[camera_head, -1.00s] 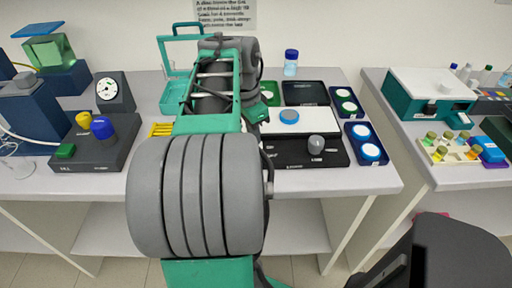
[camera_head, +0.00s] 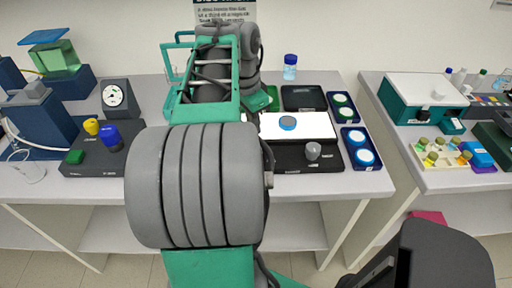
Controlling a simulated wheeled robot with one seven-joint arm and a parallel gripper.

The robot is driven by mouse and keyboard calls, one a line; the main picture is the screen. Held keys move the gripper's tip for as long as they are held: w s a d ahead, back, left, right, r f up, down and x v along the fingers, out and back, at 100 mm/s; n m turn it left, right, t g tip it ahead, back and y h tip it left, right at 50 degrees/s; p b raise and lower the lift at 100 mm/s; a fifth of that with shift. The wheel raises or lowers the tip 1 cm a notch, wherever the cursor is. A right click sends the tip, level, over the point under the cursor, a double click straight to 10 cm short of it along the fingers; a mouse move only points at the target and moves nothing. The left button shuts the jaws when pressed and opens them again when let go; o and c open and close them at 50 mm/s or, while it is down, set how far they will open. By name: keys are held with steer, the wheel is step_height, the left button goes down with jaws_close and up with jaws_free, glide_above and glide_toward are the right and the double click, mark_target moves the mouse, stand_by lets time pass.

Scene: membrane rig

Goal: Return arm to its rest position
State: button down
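My arm fills the middle of the head view, with a large grey ribbed joint and a green frame reaching over the table (camera_head: 190,184). My gripper is not visible; the arm's far links hide whatever is at its end. A black device with a white plate (camera_head: 310,124) stands right of my arm. A blue-rimmed disc (camera_head: 288,123) lies on the plate. A grey knob (camera_head: 313,151) is at the device's front.
A dark block with yellow, blue and green knobs (camera_head: 90,160), a gauge (camera_head: 113,95) and a beaker (camera_head: 27,167) stand left. Blue trays of round dishes (camera_head: 361,149) and a bottle (camera_head: 290,67) stand right. A second table (camera_head: 455,178) holds a white-topped box (camera_head: 424,88).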

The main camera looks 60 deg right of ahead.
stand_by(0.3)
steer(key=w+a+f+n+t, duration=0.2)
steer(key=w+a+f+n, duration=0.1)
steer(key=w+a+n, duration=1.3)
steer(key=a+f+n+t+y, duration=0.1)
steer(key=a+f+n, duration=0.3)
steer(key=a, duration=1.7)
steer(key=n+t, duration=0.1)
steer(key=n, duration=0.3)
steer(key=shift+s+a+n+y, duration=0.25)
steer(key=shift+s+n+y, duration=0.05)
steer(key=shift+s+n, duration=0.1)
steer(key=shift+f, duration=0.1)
